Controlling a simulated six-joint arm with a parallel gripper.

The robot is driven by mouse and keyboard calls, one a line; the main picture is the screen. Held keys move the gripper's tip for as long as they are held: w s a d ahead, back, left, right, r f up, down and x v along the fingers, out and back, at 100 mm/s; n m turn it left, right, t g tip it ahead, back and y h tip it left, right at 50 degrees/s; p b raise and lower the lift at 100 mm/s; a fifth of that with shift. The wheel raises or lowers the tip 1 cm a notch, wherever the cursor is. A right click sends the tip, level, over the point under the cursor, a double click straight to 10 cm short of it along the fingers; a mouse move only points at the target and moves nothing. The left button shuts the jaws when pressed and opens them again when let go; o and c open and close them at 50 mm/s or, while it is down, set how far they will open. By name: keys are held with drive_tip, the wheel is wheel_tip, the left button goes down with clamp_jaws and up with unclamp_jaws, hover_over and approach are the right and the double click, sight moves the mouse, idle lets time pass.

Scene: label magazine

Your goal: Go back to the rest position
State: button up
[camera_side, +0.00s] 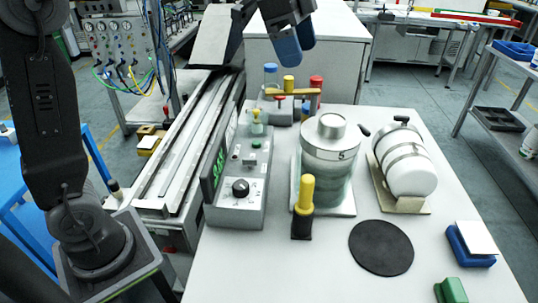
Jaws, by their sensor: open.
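My gripper (295,42) is at the top middle of the side view, with its blue fingertips pointing down. It is open, and nothing shows between the fingers. It hangs in the air above the back of the white table (330,255), higher than the small bottles there and apart from them. The upper part of the gripper is cut off by the picture's top edge.
A grey control box (237,205), a metal-lidded cylinder (328,160), a strapped white container (408,170) and a yellow-handled tool (304,195) stand on the table. A black disc (381,247) lies in front. Bottles (271,75) stand behind. A conveyor (185,150) runs left.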

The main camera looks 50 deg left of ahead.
drive_tip(key=s+a+f+n+t+y, duration=0.1)
drive_tip(key=s+a+f+n, duration=0.1)
drive_tip(key=s+f+n, duration=0.4)
drive_tip(key=s+a+f+n+t+y, duration=0.2)
drive_tip(key=s+f+n, duration=0.4)
drive_tip(key=s, duration=1)
drive_tip(key=shift+a+f+t+y, duration=0.3)
drive_tip(key=shift+a+f, duration=0.05)
drive_tip(key=shift+f, duration=0.05)
